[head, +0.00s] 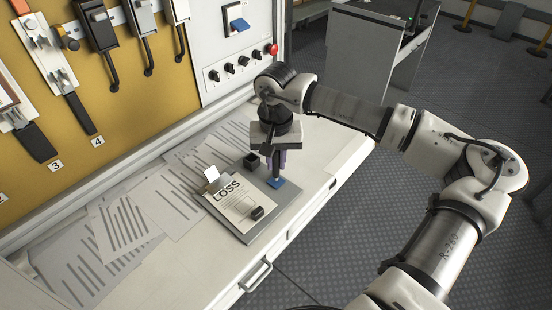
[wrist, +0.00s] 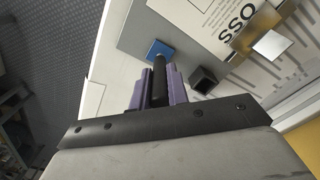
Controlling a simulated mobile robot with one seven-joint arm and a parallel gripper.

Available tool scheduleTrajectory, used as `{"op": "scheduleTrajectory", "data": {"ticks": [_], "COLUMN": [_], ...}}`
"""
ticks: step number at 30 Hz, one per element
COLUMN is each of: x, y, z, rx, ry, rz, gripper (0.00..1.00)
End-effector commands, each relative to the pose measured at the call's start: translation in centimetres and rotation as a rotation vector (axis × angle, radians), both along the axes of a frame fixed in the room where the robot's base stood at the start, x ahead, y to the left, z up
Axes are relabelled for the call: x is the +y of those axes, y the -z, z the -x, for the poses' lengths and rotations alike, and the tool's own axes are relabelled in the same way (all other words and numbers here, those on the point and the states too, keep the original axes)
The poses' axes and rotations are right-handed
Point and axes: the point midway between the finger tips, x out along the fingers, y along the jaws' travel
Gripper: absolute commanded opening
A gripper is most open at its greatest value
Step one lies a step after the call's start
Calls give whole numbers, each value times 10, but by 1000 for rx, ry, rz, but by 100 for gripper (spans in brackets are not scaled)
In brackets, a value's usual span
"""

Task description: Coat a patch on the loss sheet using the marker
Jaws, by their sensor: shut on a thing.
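The loss sheet (head: 232,199), headed "LOSS", lies on a grey clipboard (head: 247,236) on the bench; part of the sheet shows in the wrist view (wrist: 205,18). My gripper (head: 276,168) is over the clipboard's right corner, with its purple fingers (wrist: 160,72) shut on a dark marker (wrist: 159,68). The marker's far end points toward a small blue square (head: 277,182) on the clipboard, also in the wrist view (wrist: 160,49). I cannot tell whether the marker touches it. In the head view the fingers largely hide the marker.
A small open black box (head: 252,160) stands beside the gripper. A silver clip (head: 211,174) holds the sheet's top. A small black item (head: 257,212) is on the sheet's lower part. Loose papers (head: 122,222) cover the bench to the left. A switch panel (head: 235,45) rises behind.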

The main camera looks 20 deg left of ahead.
Motion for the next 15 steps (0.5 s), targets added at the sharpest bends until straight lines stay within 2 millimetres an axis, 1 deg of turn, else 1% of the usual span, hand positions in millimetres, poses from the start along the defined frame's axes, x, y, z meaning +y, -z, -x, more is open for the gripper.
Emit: {"op": "scheduleTrajectory", "data": {"ticks": [15], "x": [0], "y": [7], "z": [0], "rx": [0], "ry": [0], "rz": [0], "gripper": [0]}}
